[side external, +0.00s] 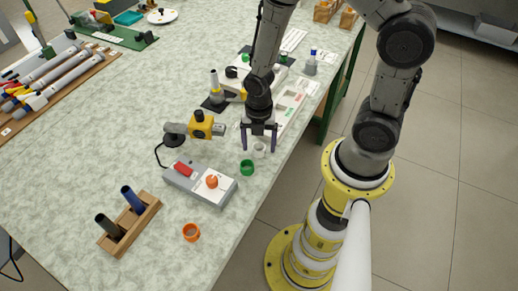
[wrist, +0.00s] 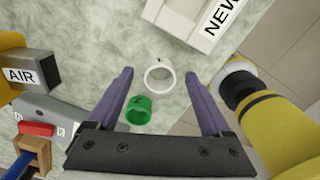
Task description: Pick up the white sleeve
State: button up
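The white sleeve (side external: 259,151) stands on the table near its right edge, and its ring shape shows in the wrist view (wrist: 158,76). My gripper (side external: 259,148) is open above it with nothing between its fingers. In the wrist view the fingers of my gripper (wrist: 163,88) reach to either side of the white sleeve, with a gap on both sides. A green sleeve (side external: 247,167) stands close by, and in the wrist view it (wrist: 138,110) lies nearer the gripper's palm, beside the left finger.
A grey control box (side external: 200,184) with a red switch and orange knob is left of the sleeves. An orange sleeve (side external: 191,232) and a wooden rack (side external: 129,224) with two dark rods stand nearer the front. A yellow device (side external: 203,125) stands left of my gripper.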

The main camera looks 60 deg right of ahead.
grip_shut()
jog(key=shift+r, duration=0.1)
